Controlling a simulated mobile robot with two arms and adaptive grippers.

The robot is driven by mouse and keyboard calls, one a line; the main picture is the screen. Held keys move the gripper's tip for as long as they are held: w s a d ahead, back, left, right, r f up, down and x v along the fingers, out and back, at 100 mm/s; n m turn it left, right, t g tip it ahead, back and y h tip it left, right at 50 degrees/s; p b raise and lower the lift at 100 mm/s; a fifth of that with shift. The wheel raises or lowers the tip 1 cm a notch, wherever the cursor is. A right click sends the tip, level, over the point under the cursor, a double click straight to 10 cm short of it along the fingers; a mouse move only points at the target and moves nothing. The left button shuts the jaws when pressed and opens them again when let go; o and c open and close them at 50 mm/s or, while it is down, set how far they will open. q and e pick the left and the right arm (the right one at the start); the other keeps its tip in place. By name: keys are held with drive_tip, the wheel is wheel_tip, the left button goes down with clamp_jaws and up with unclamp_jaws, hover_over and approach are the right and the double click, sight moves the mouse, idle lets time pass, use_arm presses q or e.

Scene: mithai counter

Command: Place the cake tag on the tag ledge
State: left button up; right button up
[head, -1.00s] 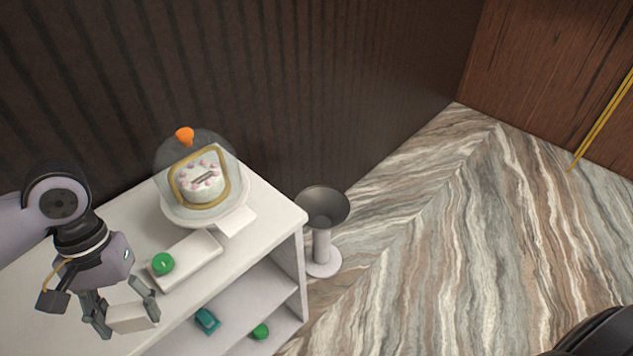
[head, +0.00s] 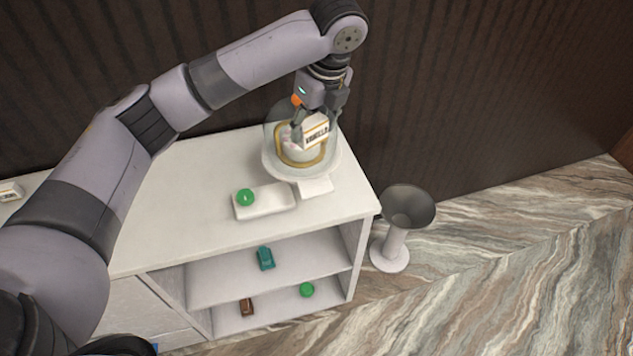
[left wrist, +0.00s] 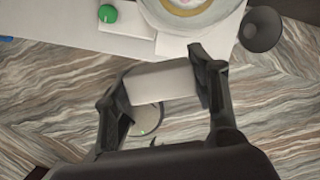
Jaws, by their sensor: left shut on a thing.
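My left gripper (head: 317,118) is shut on the cake tag (head: 317,131), a small white block with a gold stripe and the word VANILLA on its face. In the head view it is held up in front of the glass cake dome (head: 272,135), hiding much of the cake. The tag ledge (head: 316,187) is a bare white plate at the front of the cake stand, below the tag and apart from it. In the left wrist view the tag (left wrist: 160,82) is between both fingers, and the ledge (left wrist: 178,46) shows beyond it. My right gripper is not in view.
A white block with a green round button (head: 245,197) lies left of the ledge. Another small labelled block (head: 10,192) is at the far left. Shelves below hold a teal item (head: 265,258) and a green one (head: 307,289). A grey pedestal bin (head: 408,207) stands to the right.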

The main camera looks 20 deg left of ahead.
sight(315, 129)
use_arm(q)
drive_tip(key=r+m, duration=0.1)
drive_tip(key=w+r+m, duration=0.1)
drive_tip(key=m, duration=0.1)
drive_tip(key=shift+w+h, duration=0.3)
drive_tip(key=shift+w+r+m+t+p, duration=0.3)
drive_tip(key=shift+w+m+p, duration=0.1)
drive_tip(key=shift+m, duration=0.3)
drive_tip(key=shift+f, duration=0.2)
wheel_tip(315, 129, down, 6)
drive_tip(key=shift+r, duration=0.25)
wheel_tip(315, 129, down, 9)
drive_tip(key=shift+p, duration=1.2)
wheel_tip(315, 129, down, 4)
drive_tip(key=shift+r+p, duration=0.1)
drive_tip(key=shift+p, duration=0.35)
drive_tip(key=shift+f, duration=0.6)
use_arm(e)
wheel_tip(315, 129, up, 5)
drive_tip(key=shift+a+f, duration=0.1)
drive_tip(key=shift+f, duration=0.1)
